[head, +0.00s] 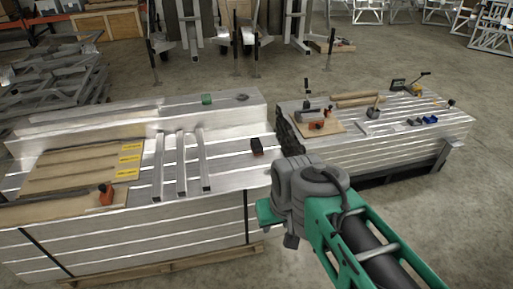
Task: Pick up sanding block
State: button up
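A small dark block with a reddish tint (257,146) lies on the silver aluminium stack (232,172), near its right end. It looks like the sanding block, but it is too small to be sure. My gripper (289,133) appears as a dark shape beyond the grey wrist, just right of the block and apart from it, over the gap between the two stacks. Its fingers are not clear against the dark background, so I cannot tell whether they are open or shut. The wrist and green arm come in from the lower right.
Three metal bars (181,165), a wooden board (75,172) and an orange tool (106,194) lie left of the block. A green roll (207,99) sits on the raised rear ledge. The right stack (400,140) carries several tools and wooden pieces.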

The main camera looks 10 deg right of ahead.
aim_at(255, 145)
jog(key=z, duration=0.55)
jog(key=i, duration=1.4)
jog(key=u, duration=2.65)
